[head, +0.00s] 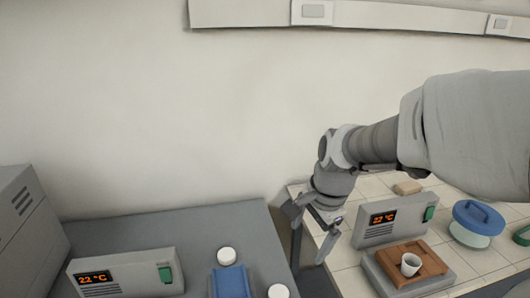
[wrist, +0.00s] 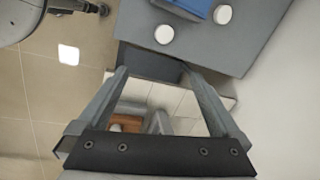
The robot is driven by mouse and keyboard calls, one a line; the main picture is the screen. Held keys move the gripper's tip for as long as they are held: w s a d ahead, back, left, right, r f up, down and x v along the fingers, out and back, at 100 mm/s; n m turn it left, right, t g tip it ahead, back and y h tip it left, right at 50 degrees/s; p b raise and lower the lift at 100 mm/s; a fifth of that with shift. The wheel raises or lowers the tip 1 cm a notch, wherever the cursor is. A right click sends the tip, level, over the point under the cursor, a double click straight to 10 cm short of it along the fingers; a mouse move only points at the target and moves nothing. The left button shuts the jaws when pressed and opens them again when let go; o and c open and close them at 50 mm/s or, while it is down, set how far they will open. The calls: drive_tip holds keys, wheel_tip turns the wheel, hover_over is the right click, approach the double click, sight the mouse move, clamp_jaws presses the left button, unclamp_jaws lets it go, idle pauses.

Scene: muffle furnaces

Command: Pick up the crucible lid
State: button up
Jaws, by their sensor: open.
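A small white crucible (head: 410,260) stands upright on a brown wooden board (head: 433,258) at the lower right of the head view. No lid shows clearly on it. Two small white round pieces, one farther back (head: 227,255) and one nearer (head: 278,291), are by a blue block on the left bench; I cannot tell whether either is the crucible lid. The wrist view also shows these white pieces (wrist: 164,34) beyond my fingertips. My gripper (head: 309,260) is open and empty, pointing down over the gap between the two benches. It also spans the wrist view (wrist: 153,68).
The blue block (head: 229,281) and a control unit reading 22 °C (head: 126,273) are on the grey left bench (head: 190,226). On the tiled right bench are another control unit (head: 393,219), a blue-lidded container (head: 477,222) and a tan block (head: 408,188). The wall is behind.

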drive_tip(key=w+a+f+m+g+b, duration=0.2)
drive_tip(key=w+f+m, duration=0.5)
drive_tip(key=f, duration=0.6)
drive_tip(key=b, duration=0.1)
hover_over(279, 293)
drive_tip(key=shift+m, duration=0.3)
drive_tip(key=f, duration=0.7)
drive_tip(key=d+f, duration=0.1)
drive_tip(key=f, duration=0.3)
drive_tip(key=shift+s+f, duration=0.1)
drive_tip(key=shift+f, duration=0.05)
drive_tip(key=shift+a+f+b, duration=0.2)
drive_tip(key=shift+f+b, duration=0.1)
drive_tip(key=shift+f, duration=1.2)
drive_tip(key=shift+a+f+b, duration=0.2)
drive_tip(key=shift+f+b, duration=0.1)
drive_tip(key=shift+f, duration=1.15)
drive_tip(key=shift+c, duration=0.3)
drive_tip(key=c, duration=1.1)
drive_tip(key=shift+r, duration=0.15)
